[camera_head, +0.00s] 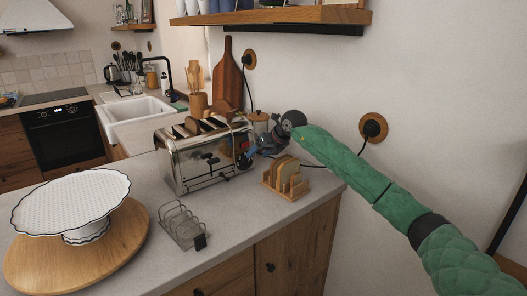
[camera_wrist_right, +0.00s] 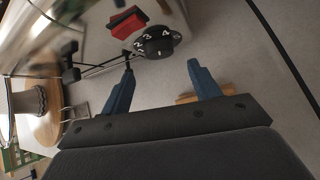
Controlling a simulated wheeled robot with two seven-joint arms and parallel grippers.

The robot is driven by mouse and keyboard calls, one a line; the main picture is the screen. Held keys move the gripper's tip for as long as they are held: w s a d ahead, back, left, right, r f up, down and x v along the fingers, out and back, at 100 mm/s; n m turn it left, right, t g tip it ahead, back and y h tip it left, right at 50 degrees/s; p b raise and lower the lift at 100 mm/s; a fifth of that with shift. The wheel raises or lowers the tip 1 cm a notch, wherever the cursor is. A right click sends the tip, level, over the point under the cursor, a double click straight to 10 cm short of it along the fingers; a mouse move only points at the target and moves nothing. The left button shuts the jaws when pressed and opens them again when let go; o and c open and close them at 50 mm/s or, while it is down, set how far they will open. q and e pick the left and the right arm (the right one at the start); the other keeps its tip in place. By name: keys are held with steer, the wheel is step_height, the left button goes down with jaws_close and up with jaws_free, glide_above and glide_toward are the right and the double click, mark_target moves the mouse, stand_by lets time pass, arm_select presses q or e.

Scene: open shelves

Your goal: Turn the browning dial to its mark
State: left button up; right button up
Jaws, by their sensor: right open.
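The chrome toaster (camera_head: 190,168) stands on the grey counter with bread showing in its top slots. Its black browning dial (camera_wrist_right: 157,42) carries white numbers; 2, 3 and 4 are readable in the right wrist view. I cannot tell which mark is the set one. A red part (camera_wrist_right: 130,22) sits beside the dial. My right gripper (camera_head: 249,160) is at the toaster's right end. Its blue fingers (camera_wrist_right: 161,68) are open and empty, with the dial just beyond their tips, apparently apart from it. In the head view the gripper makes the dial hard to see. My left gripper is out of view.
A wooden rack with bread slices (camera_head: 285,179) stands right of the toaster, close below my right arm. A wire rack (camera_head: 180,226) stands in front. A white cake stand (camera_head: 70,198) sits on a round wooden board (camera_head: 125,248) at left. A jar and cutting board (camera_head: 227,80) stand behind.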

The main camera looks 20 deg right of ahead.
mark_target(248, 163)
steer(key=b+x, duration=0.1)
steer(key=x, duration=0.2)
steer(key=shift+f, duration=0.2)
steer(key=shift+b+x, duration=0.35)
steer(key=shift+x, duration=0.75)
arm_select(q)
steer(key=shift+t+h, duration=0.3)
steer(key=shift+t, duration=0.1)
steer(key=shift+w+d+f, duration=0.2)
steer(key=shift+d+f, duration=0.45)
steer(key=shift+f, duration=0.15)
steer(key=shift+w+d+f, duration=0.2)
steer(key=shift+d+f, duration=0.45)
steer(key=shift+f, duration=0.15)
arm_select(e)
steer(key=shift+w+a+f, duration=0.1)
steer(key=shift+w+a, duration=0.15)
steer(key=c, duration=0.9)
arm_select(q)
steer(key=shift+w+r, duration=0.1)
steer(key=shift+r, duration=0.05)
arm_select(e)
steer(key=shift+h, duration=0.5)
steer(key=shift+a+n, duration=0.1)
steer(key=shift+n, duration=0.2)
